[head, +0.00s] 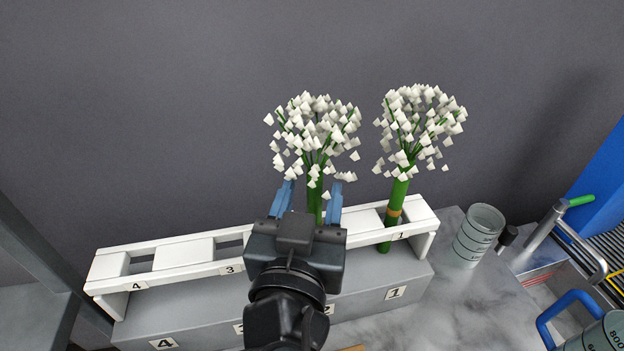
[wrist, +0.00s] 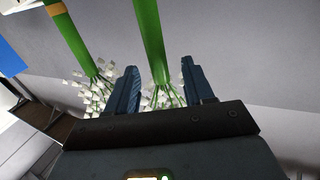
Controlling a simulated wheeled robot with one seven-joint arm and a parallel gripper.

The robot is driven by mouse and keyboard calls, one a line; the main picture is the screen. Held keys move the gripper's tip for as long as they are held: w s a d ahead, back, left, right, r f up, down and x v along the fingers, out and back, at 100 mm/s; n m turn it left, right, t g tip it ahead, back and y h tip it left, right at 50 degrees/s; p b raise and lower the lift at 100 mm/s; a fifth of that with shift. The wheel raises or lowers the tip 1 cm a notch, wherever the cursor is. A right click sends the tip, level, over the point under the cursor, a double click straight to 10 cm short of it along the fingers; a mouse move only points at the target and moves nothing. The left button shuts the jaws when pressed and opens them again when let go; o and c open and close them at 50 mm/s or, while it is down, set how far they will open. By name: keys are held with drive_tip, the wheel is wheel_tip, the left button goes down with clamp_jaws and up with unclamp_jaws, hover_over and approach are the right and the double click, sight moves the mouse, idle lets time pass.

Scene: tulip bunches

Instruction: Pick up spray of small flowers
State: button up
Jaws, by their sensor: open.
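Two sprays of small white flowers on thick green stems stand upright in a white numbered rack (head: 190,255). The middle spray (head: 318,130) is at the slot in front of my gripper, and the right spray (head: 422,120) is in slot 1 with an orange band on its stem. My gripper (head: 312,198) is open, with its blue fingers on either side of the middle stem. In the wrist view the middle stem (wrist: 150,40) runs between the fingers, and the right spray's stem (wrist: 70,40) is outside them to the left. Whether a finger touches the stem is unclear.
Slots 3 and 4 of the rack look empty. A grey step (head: 200,318) with number labels lies below it. A clear graduated beaker (head: 478,236) stands right of the rack, with a metal-handled device (head: 545,235) and a blue-handled jug (head: 600,335) beyond.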

sight(314, 188)
drive_tip(key=w, duration=0.3)
drive_tip(key=shift+w+d+p, duration=0.2)
drive_tip(key=shift+p, duration=0.15)
clamp_jaws()
